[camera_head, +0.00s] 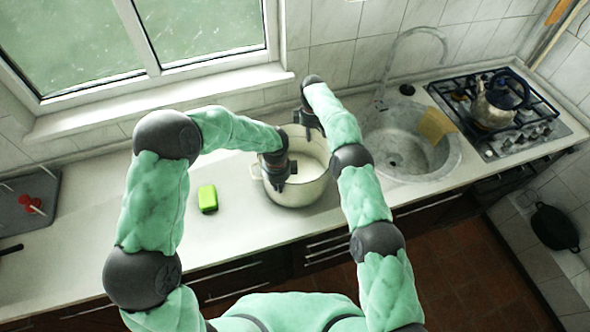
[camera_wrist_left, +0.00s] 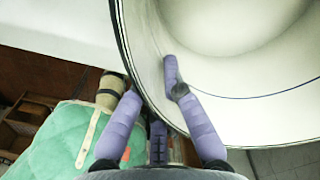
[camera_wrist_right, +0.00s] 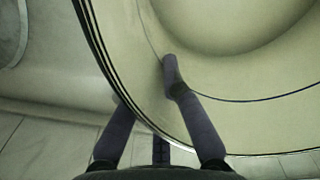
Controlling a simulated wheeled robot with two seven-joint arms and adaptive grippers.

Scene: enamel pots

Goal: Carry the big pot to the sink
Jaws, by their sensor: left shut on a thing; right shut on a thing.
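The big pot (camera_head: 303,193) is cream-white with a dark rim line, and appears upright over the counter, left of the sink (camera_head: 405,165). I cannot tell whether its base touches the counter. My left gripper (camera_head: 278,178) is shut on its near-left rim; the left wrist view shows one finger inside the pot wall (camera_wrist_left: 225,70) and one outside. My right gripper (camera_head: 310,122) is shut on its far rim, also with one finger inside the wall (camera_wrist_right: 230,70). The sink is a round grey basin with a faucet (camera_head: 383,85) behind it.
A yellow-brown cloth (camera_head: 437,125) hangs over the sink's right side. A kettle (camera_head: 495,103) stands on the stove (camera_head: 520,135) at the right. A green sponge (camera_head: 208,198) lies left of the pot. A grey board (camera_head: 25,205) with red items is far left.

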